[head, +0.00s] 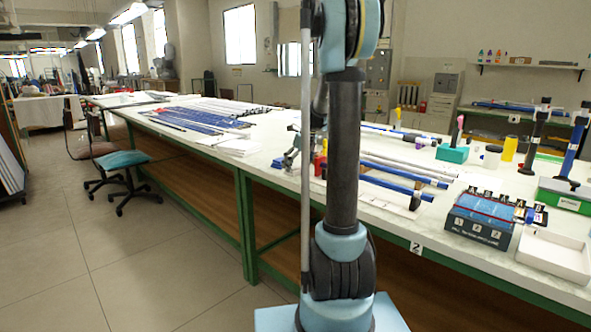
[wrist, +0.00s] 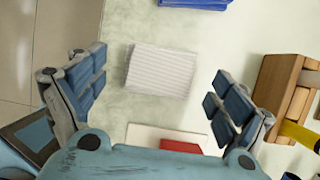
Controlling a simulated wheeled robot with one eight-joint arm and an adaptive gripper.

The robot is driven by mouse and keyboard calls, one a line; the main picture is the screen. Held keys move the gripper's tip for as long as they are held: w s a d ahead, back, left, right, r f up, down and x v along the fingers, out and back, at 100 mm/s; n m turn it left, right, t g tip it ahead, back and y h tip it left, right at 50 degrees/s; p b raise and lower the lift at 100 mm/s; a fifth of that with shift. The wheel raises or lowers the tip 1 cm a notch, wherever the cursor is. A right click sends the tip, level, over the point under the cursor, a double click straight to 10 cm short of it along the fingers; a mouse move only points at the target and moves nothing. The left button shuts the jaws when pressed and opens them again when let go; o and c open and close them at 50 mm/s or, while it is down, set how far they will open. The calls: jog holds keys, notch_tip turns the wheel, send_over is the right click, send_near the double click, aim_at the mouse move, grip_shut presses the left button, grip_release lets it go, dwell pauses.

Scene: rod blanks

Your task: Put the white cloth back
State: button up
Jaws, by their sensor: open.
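A white cloth (wrist: 158,72) with fine grey stripes lies flat and folded on the pale tabletop in the wrist view. My gripper (wrist: 157,92) is open, with its blue-padded fingers to the left and right of the cloth. Nothing is between the pads except the view of the cloth beyond them; I cannot tell the height above it. In the head view my arm stands in front of the bench, and I cannot make out the gripper clearly. Pale sheets (head: 240,146) lie on the bench there; I cannot tell whether the cloth is among them.
In the wrist view a wooden block (wrist: 284,88) stands right of the fingers, a red piece (wrist: 180,146) lies on a white surface below the cloth, and a blue thing (wrist: 200,3) is at the top. The long bench (head: 262,172) holds rods, racks and a white tray (head: 553,254).

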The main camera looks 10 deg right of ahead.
jog(key=v, duration=1)
jog(key=s+a+n, duration=0.2)
jog(key=s+n, duration=0.5)
jog(key=s, duration=0.5)
jog(key=s+f+n+h, duration=0.1)
jog(key=s+f+n, duration=0.5)
jog(key=s, duration=0.3)
jog(key=s+f+n+h, duration=0.1)
jog(key=s+f+n, duration=0.4)
jog(key=s+n, duration=0.4)
jog(key=s+a+f+n+g, duration=0.1)
jog(key=s+f+n, duration=0.5)
jog(key=s, duration=0.4)
jog(key=shift+s+f+n+h, duration=0.25)
jog(key=shift+f+n+h, duration=0.15)
jog(key=shift+n, duration=0.3)
